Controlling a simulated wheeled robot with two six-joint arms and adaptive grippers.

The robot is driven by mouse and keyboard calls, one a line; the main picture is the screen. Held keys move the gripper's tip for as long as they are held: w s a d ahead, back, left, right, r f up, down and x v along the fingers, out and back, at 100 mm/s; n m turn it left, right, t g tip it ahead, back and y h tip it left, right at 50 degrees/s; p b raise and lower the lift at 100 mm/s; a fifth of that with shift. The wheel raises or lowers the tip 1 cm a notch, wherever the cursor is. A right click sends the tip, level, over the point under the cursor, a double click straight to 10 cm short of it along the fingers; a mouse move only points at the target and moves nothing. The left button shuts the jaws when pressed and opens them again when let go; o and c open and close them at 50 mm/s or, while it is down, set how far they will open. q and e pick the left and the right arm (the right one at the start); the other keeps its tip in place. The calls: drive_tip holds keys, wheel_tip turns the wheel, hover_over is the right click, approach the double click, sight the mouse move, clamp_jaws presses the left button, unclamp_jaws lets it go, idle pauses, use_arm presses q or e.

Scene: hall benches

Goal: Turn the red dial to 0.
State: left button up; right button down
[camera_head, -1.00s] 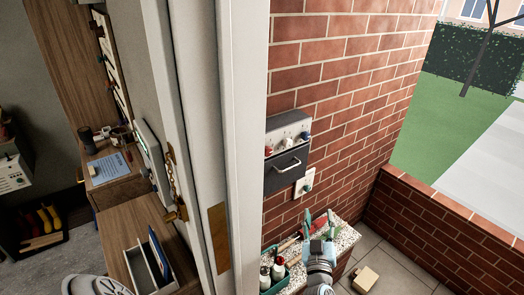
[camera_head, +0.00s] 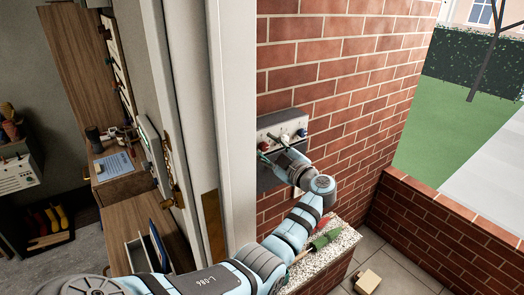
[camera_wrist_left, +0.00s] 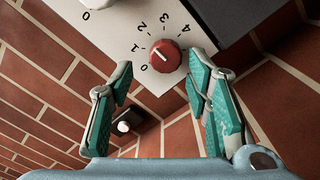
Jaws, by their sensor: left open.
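The red dial (camera_wrist_left: 165,56) sits on a pale panel (camera_wrist_left: 125,33) with the numbers 0 to 4 around it. Its white mark points to the upper left in the left wrist view, roughly towards 1; the exact setting is hard to tell. My left gripper (camera_wrist_left: 160,66) is open, its fingers on either side of the dial, with gaps to it. In the head view, my left gripper (camera_head: 270,150) is at the wall panel (camera_head: 268,125) and covers part of it; I cannot make out the red dial there. My right gripper is not in view.
A white knob (camera_wrist_left: 95,3) is on the same panel, and a blue one (camera_head: 302,132) shows at its right end. A dark box (camera_wrist_left: 230,15) adjoins the panel. A white door frame (camera_head: 232,120) stands left of the brick wall. A speckled ledge (camera_head: 340,238) lies below.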

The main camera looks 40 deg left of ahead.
use_arm(q)
drive_tip(key=shift+a+r, duration=0.15)
drive_tip(key=shift+a, duration=0.3)
drive_tip(key=shift+w+a, duration=0.1)
drive_tip(key=shift+a, duration=0.05)
drive_tip(key=shift+c, duration=1.1)
drive_tip(key=shift+w+a+f, duration=0.1)
drive_tip(key=shift+f, duration=0.4)
drive_tip(key=c, duration=0.6)
drive_tip(key=shift+f, duration=0.1)
clamp_jaws()
drive_tip(key=shift+f, duration=0.2)
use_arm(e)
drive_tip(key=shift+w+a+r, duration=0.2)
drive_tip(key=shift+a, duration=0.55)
